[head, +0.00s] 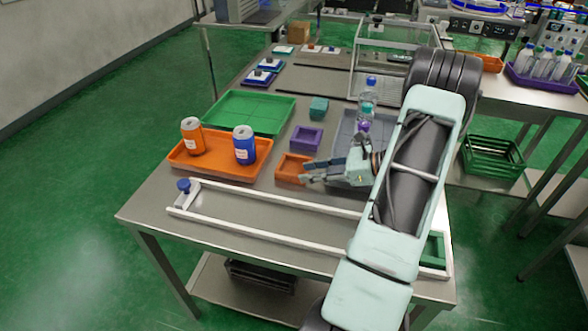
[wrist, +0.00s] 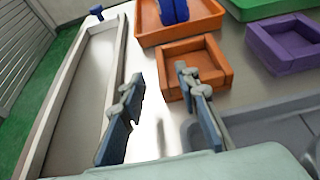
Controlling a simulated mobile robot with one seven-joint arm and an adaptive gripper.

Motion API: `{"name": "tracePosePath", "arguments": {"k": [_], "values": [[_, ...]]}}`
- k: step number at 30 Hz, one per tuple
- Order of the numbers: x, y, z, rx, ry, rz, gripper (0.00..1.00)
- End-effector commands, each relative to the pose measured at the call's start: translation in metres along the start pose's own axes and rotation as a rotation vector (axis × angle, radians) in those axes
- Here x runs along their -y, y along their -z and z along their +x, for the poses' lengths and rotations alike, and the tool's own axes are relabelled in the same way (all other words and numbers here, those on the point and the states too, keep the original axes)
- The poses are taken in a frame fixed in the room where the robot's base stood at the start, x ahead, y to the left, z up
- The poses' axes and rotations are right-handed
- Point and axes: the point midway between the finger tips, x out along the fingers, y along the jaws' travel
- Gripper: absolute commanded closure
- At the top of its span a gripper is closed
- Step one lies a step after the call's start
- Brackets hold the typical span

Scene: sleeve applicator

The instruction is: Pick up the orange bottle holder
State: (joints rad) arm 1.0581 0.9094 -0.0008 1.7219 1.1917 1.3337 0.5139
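The orange bottle holder (head: 291,168) is a small, open, square box on the metal table, right of the orange tray. In the wrist view the holder (wrist: 194,66) is just beyond my fingertips, toward the right finger, and looks empty. My gripper (head: 309,171) is beside the holder's right side in the head view. The wrist view shows my gripper (wrist: 158,76) open, with its two fingers apart and nothing between them. The right fingertip overlaps the holder's near wall in that picture; I cannot tell whether they touch.
An orange tray (head: 222,174) holds an orange can (head: 193,136) and a blue can (head: 244,145). A purple holder (head: 306,138), teal block (head: 318,108) and green tray (head: 250,112) are behind. A grey tray (head: 345,132) is near my gripper. A white-railed track (head: 270,236) runs along the front.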

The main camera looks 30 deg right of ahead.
Motion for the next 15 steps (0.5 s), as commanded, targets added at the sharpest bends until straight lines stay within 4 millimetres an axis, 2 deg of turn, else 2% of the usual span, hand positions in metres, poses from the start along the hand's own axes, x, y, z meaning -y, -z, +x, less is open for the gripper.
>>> {"name": "tracePosePath", "arguments": {"k": [5,12,15], "values": [[0.0,0.0,0.017,0.0,0.0,0.0,0.71],[0.0,0.0,0.051,-0.001,-0.001,-0.001,0.71],[0.001,0.0,0.054,-0.002,0.002,0.0,0.71]]}}
